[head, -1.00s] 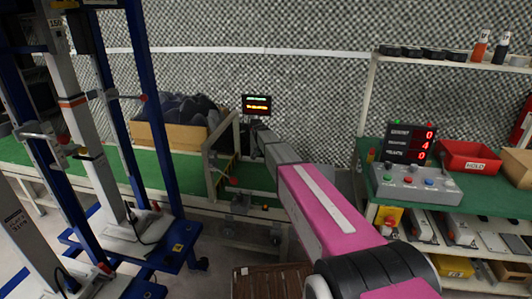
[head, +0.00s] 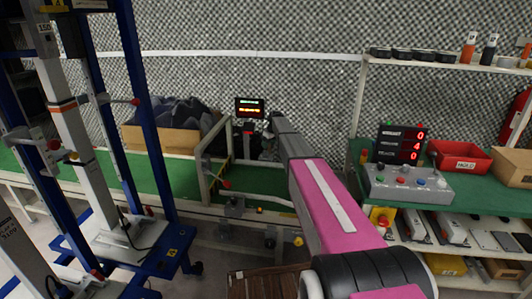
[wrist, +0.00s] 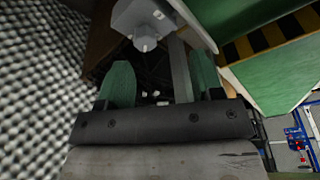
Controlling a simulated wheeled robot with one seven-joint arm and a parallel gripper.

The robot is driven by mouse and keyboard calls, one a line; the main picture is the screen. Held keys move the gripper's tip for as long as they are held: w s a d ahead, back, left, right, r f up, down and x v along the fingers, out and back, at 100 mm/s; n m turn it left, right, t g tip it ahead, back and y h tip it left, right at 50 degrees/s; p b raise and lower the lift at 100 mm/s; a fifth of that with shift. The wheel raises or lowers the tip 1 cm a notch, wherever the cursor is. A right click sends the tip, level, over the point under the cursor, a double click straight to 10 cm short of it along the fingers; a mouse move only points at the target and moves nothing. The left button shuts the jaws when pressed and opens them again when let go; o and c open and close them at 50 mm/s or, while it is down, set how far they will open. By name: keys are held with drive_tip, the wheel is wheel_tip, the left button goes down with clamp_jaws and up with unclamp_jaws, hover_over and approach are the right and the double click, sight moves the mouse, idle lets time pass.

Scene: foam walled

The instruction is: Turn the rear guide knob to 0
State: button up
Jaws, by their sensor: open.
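In the wrist view a grey housing with a small round knob (wrist: 145,43) is just beyond my fingertips, up and left of the gap between them. I cannot tell for sure that it is the rear guide knob, and its setting is not readable. My gripper (wrist: 162,78) has its two green fingers wide apart with nothing between them. In the head view my pink arm reaches to the conveyor's far side, below a small lit display (head: 249,107). The gripper and the knob are not clear there.
A green conveyor (head: 175,185) has a metal guide frame (head: 203,175) and a cardboard box (head: 160,138) of dark items. A blue lift frame (head: 150,110) stands left. At right are a control box (head: 408,183), a counter display (head: 400,143) and a red bin (head: 459,158). A foam wall is behind.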

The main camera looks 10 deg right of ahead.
sight(266, 152)
drive_tip(key=w+d+r+n+y, duration=0.2)
drive_tip(key=w+d+n, duration=0.1)
drive_tip(key=n, duration=0.2)
drive_tip(key=x, duration=1)
drive_tip(key=shift+s+f, duration=0.1)
drive_tip(key=shift+f, duration=0.2)
drive_tip(key=c, duration=0.9)
